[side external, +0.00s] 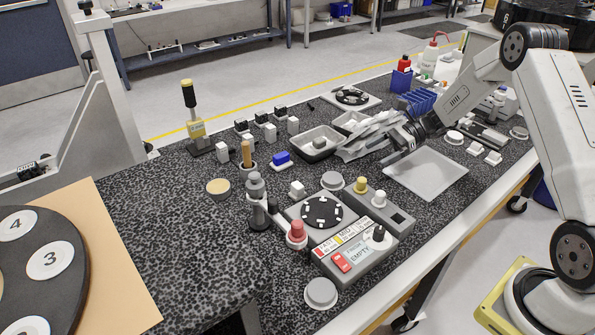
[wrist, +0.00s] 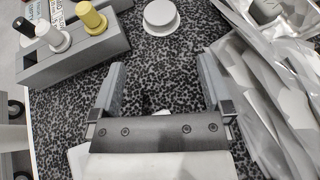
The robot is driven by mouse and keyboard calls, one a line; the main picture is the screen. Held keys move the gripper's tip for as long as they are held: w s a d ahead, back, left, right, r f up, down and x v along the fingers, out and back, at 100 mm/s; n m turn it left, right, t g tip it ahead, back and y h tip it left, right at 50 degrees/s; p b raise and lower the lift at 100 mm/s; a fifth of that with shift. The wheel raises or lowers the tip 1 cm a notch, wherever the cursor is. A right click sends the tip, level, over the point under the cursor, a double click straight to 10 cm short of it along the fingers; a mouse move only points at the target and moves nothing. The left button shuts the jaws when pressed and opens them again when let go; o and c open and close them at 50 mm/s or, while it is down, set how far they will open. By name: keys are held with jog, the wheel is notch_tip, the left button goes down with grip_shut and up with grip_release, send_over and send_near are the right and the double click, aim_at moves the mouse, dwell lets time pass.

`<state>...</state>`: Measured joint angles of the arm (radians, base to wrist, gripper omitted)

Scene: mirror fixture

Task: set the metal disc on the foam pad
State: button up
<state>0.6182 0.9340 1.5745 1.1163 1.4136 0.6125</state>
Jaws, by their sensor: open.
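My gripper (side external: 388,145) hangs over the right middle of the bench, beside crumpled silvery bags. In the wrist view my gripper (wrist: 161,72) is open, with only speckled bench top between its fingers. A pale grey round disc (side external: 332,180) lies behind the knobbed fixture; it appears in the wrist view (wrist: 160,18) beyond the fingertips. Similar grey discs lie at the bench's front (side external: 320,293) and far right (side external: 518,132); I cannot tell which is the metal disc. A flat light grey square (side external: 427,174) lies right of my gripper; I cannot tell whether it is the foam pad.
The silvery bags (side external: 368,137) crowd one side of my gripper, also in the wrist view (wrist: 270,90). The fixture with yellow, white and black knobs (side external: 392,212) stands nearby. A grey tray (side external: 318,143) sits left of the bags.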

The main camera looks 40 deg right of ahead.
jog(key=shift+d+r, duration=0.1)
jog(key=shift+r, duration=0.05)
dwell(0.5)
notch_tip(320, 180, up, 9)
jog(key=s+a+f+n+g+h, duration=0.1)
jog(key=s+a+n+h, duration=0.55)
jog(key=s+n, duration=0.35)
jog(key=s+a+n+g+h, duration=0.1)
jog(key=s+a+n+h, duration=0.6)
jog(key=n, duration=0.5)
jog(key=shift+y, duration=0.35)
jog(key=shift+s+f, duration=0.2)
jog(key=shift+f, duration=1)
jog(key=shift+s+f, duration=0.2)
jog(key=shift+f, duration=1)
